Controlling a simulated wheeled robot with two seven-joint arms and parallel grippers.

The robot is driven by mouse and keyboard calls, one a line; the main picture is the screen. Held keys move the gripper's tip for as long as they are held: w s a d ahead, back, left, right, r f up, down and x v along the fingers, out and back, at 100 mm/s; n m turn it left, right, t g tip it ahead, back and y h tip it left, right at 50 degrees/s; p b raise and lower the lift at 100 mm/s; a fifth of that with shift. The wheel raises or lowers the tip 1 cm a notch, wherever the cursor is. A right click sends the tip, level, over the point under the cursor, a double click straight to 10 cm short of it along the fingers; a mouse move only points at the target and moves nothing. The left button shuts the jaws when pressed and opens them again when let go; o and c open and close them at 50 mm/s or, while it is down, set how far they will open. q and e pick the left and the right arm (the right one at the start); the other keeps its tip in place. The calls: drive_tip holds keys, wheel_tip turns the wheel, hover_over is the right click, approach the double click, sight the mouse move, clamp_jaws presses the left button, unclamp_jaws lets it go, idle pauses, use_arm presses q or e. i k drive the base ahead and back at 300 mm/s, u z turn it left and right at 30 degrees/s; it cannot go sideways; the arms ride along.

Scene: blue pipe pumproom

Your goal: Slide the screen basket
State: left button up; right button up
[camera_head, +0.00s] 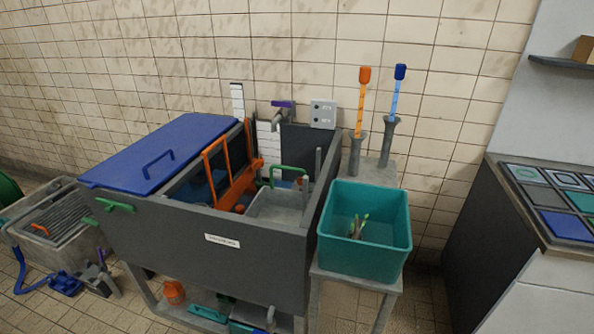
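A grey basket (278,208) with a green arched handle (288,169) sits inside the right part of a dark grey tank (200,245); I take it to be the screen basket. Its lower part is hidden behind the tank's front wall. An orange frame (215,165) with a tall handle stands in the tank just left of the basket. A blue lid (165,150) with a handle covers the tank's left part. Neither of my grippers shows in this view.
A teal bin (365,228) with small sticks inside stands on a stand right of the tank. Behind it, orange-topped (362,100) and blue-topped (396,92) tools stand in grey holders. A purple-handled tap (282,108) is above the tank. A counter (505,245) is at right.

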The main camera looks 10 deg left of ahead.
sight(280, 205)
drive_tip(key=k, duration=0.45)
drive_tip(key=z, duration=1.35)
drive_tip(key=i, duration=1.05)
drive_tip(key=u, duration=2.8)
